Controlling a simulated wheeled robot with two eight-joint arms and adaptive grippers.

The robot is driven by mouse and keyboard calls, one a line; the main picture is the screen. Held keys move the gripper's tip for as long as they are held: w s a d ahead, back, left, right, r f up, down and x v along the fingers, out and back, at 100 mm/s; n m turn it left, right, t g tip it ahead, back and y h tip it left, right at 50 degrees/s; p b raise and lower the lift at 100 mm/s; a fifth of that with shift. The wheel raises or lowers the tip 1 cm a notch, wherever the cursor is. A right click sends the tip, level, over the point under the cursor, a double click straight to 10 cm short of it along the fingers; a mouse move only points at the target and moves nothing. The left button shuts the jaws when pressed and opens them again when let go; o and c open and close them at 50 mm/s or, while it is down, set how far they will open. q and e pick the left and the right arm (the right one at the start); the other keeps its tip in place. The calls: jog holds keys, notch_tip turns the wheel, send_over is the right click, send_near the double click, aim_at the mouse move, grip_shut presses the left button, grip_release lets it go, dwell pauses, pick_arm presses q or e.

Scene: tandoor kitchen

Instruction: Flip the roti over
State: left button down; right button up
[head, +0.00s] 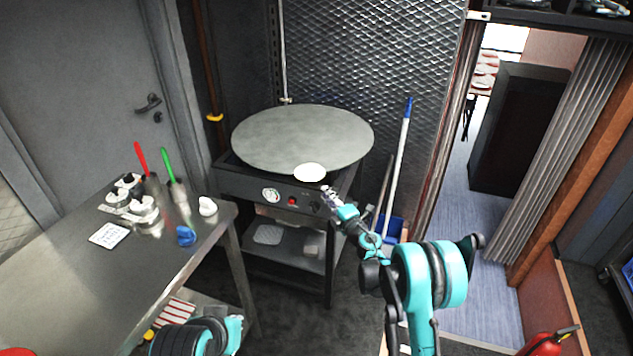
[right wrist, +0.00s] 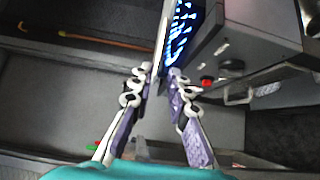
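The roti (head: 310,172) is a small pale disc at the front edge of the big round griddle (head: 290,135) and seems to overhang its rim. My right gripper (head: 328,193) is just below and in front of the roti in the head view. In the right wrist view its fingertips (right wrist: 161,72) stand apart, with a thin pale edge between and beyond them. I cannot tell whether that edge is roti or griddle. Of my left arm only a part shows at the bottom of the head view; its gripper is out of frame.
The griddle stand has a front panel with a red knob (head: 292,201). A steel table (head: 60,265) at left holds red- and green-handled tools, white containers and a blue item (head: 185,236). A blue-and-white pole (head: 402,150) leans right of the griddle. Blue flame-like light (right wrist: 180,35) shows beside the pale edge.

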aim_at(318, 176)
jog(key=x, duration=0.8)
jog(key=shift+w, duration=0.1)
jog(key=shift+c, duration=0.5)
grip_shut()
jog(key=shift+r, duration=0.15)
notch_tip(318, 176, up, 3)
jog(key=shift+f+p, duration=0.25)
jog(key=shift+p, duration=0.4)
jog(key=shift+f, duration=0.1)
